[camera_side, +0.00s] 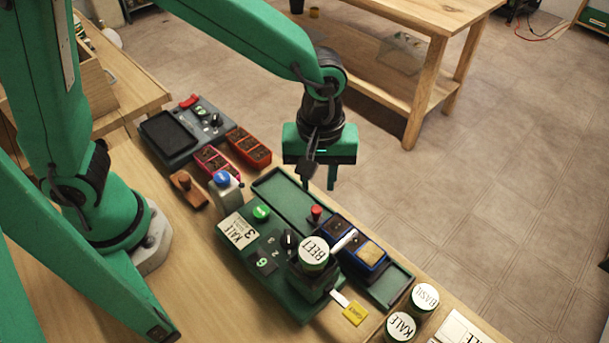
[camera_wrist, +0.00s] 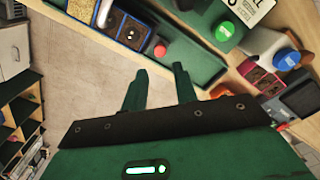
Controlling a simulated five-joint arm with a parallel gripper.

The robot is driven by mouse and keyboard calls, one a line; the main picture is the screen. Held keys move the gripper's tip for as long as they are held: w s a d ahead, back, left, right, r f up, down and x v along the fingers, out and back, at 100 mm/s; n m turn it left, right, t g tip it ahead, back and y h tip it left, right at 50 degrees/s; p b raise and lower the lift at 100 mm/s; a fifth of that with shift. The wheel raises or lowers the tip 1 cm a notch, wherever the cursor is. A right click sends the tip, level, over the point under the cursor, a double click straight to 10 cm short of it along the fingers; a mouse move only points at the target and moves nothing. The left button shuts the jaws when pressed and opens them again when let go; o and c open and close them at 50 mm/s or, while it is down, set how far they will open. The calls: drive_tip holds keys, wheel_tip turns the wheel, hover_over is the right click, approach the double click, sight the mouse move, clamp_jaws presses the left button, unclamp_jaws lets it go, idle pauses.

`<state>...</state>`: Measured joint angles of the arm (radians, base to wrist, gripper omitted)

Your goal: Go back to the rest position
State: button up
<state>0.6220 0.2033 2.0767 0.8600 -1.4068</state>
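My gripper (camera_side: 320,184) hangs in the air above the far edge of the bench, behind the green seeding machine (camera_side: 262,268). In the wrist view my gripper (camera_wrist: 160,72) shows two green fingers apart with nothing between them. The machine carries a jar labelled BEET (camera_side: 313,252), a green button (camera_side: 261,213) and a red knob (camera_side: 316,212). A blue tray (camera_side: 366,256) with dark and tan cells sits in its green channel (camera_side: 290,200). The fingers touch nothing that I can see.
Jars labelled KALE (camera_side: 400,326) and BASIL (camera_side: 425,297) stand at the front right. Open floor lies beyond the bench, with a wooden table (camera_side: 425,50) behind.

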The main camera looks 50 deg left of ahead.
drive_tip(key=s+a+r+m+t, duration=0.2)
drive_tip(key=s+a+r+m, duration=0.2)
drive_tip(key=a, duration=0.7)
drive_tip(key=s+a+r+m+t, duration=0.3)
drive_tip(key=s+a+r+m, duration=0.1)
drive_tip(key=a+r, duration=0.5)
drive_tip(key=shift+a+m+t, duration=0.3)
drive_tip(key=shift+a+m, duration=0.2)
drive_tip(key=shift+a, duration=0.4)
drive_tip(key=shift+r, duration=0.1)
